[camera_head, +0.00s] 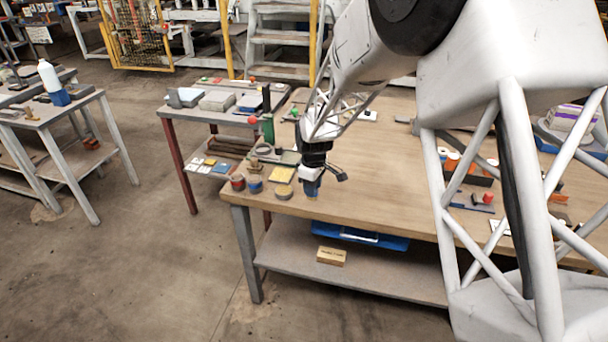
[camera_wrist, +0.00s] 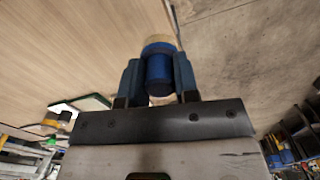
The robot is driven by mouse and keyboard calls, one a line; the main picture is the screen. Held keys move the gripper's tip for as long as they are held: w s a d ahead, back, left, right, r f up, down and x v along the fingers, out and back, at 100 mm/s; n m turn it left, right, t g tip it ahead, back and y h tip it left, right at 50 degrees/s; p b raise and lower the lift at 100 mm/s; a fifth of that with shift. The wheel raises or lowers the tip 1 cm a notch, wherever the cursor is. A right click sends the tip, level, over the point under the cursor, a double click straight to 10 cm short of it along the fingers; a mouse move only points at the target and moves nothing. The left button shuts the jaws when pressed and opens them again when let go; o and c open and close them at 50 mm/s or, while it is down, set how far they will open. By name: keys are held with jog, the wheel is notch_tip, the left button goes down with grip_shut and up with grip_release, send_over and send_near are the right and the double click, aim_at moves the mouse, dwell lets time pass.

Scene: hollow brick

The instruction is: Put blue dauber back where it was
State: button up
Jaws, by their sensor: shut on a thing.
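The blue dauber (camera_wrist: 158,72) is between the two fingers of my gripper (camera_wrist: 158,85) in the wrist view. It is a blue cylinder with a pale tan pad at its far end. In the head view my gripper (camera_head: 312,184) is shut on the dauber (camera_head: 312,190) at the left front part of the wooden workbench (camera_head: 400,205). The tan end points down, close to the bench's front edge. I cannot tell whether it touches the bench top.
A black box with cans (camera_head: 470,170) stands farther right. The bench middle is mostly clear.

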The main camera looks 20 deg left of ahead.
jog(key=w+a, duration=0.2)
jog(key=w, duration=0.1)
jog(key=w+a, duration=0.2)
jog(key=w, duration=0.2)
jog(key=w+a+f, duration=0.1)
jog(key=w+a, duration=0.1)
jog(key=w, duration=0.2)
jog(key=shift+w+f, duration=0.1)
jog(key=shift+w, duration=0.15)
jog(key=shift+f, duration=0.1)
jog(key=shift+f, duration=1.65)
jog(key=shift+f, duration=0.15)
jog(key=o, duration=0.8)
jog(key=shift+o, duration=0.2)
notch_tip(320, 180, up, 12)
